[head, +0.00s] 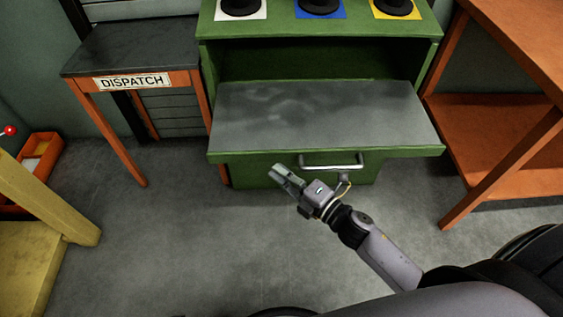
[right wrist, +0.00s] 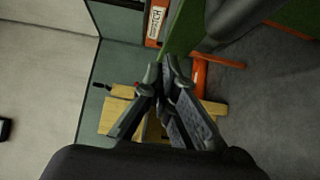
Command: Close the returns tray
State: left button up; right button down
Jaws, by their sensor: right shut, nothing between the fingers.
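The returns tray (head: 325,112) looks like the grey-topped board sticking out of the front of a green cabinet (head: 320,50); it is pulled out, with the dark opening behind and above it. Below its green front edge is a silver bar handle (head: 332,160). My right gripper (head: 281,174) is shut and empty, just left of the handle's left end in the head view; I cannot tell whether it touches anything. Its closed fingers (right wrist: 163,72) also show in the right wrist view, with a green panel edge close by. My left gripper is not in view.
A dark-topped table with a DISPATCH sign (head: 131,82) stands left of the cabinet. An orange shelf unit (head: 500,125) stands close on the right. A yellow stand (head: 40,205) and orange bin (head: 38,155) are at far left. The grey floor (head: 180,240) at front left is clear.

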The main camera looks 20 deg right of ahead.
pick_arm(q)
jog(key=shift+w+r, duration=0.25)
pick_arm(e)
jog(key=w, duration=0.1)
jog(key=w+d, duration=0.1)
jog(key=shift+w, duration=0.4)
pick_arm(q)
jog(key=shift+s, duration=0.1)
